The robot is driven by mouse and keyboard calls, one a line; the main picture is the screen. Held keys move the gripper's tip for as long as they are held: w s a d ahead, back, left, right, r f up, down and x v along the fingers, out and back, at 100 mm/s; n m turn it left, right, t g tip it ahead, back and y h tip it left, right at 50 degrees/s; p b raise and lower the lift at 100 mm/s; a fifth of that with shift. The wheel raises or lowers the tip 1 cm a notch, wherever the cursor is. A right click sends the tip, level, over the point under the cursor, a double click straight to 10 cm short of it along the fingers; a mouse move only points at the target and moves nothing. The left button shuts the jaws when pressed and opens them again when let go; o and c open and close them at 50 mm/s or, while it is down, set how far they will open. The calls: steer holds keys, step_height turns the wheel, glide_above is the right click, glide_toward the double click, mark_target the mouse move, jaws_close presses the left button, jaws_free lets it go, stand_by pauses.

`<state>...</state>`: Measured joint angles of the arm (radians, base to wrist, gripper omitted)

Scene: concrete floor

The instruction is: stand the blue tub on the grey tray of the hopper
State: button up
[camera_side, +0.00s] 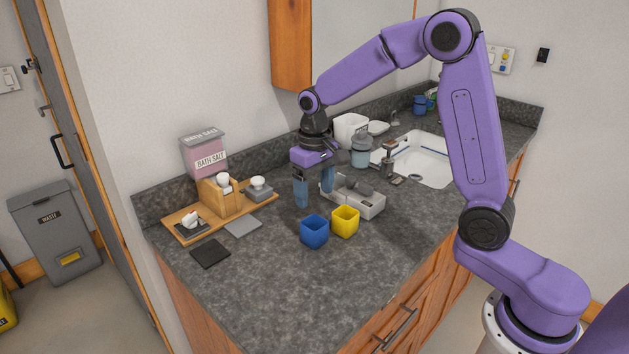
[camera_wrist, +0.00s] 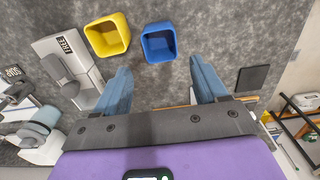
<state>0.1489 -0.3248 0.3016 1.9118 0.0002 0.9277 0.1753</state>
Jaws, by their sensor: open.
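The blue tub (camera_side: 314,232), a small open-topped square cup, stands upright on the dark stone counter. It also shows at the top of the wrist view (camera_wrist: 158,42). My gripper (camera_side: 314,196) is open and empty, behind and above the tub in the side view. In the wrist view the tub lies just beyond and between the two blue fingers (camera_wrist: 160,68), apart from both. The hopper (camera_side: 205,155), a pink bin labelled bath salt, stands on a wooden base at the left. A flat grey tray (camera_side: 243,226) lies in front of it, bare.
A yellow tub (camera_side: 345,221) stands close to the right of the blue one. A grey scale-like device (camera_side: 358,200) sits behind it. A dark square pad (camera_side: 210,253) lies front left. The sink (camera_side: 425,158) is at the right; the front counter is clear.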

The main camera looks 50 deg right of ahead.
step_height(320, 180, up, 2)
steer(key=shift+s+r, duration=0.1)
steer(key=s+a+n, duration=0.2)
steer(key=s+n, duration=0.2)
steer(key=s, duration=0.7)
steer(key=s+a+n, duration=0.2)
steer(key=s+n, duration=0.3)
steer(key=s, duration=0.5)
steer(key=shift+s+r, duration=0.4)
steer(key=s+d+n, duration=0.1)
steer(key=s, duration=0.2)
steer(key=s+n, duration=0.1)
steer(key=s, duration=0.1)
steer(key=s+d+f+n, duration=0.1)
steer(key=s, duration=0.2)
steer(key=shift+s+d+n, duration=0.3)
steer(key=shift+s+d, duration=0.05)
steer(key=shift+c, duration=0.2)
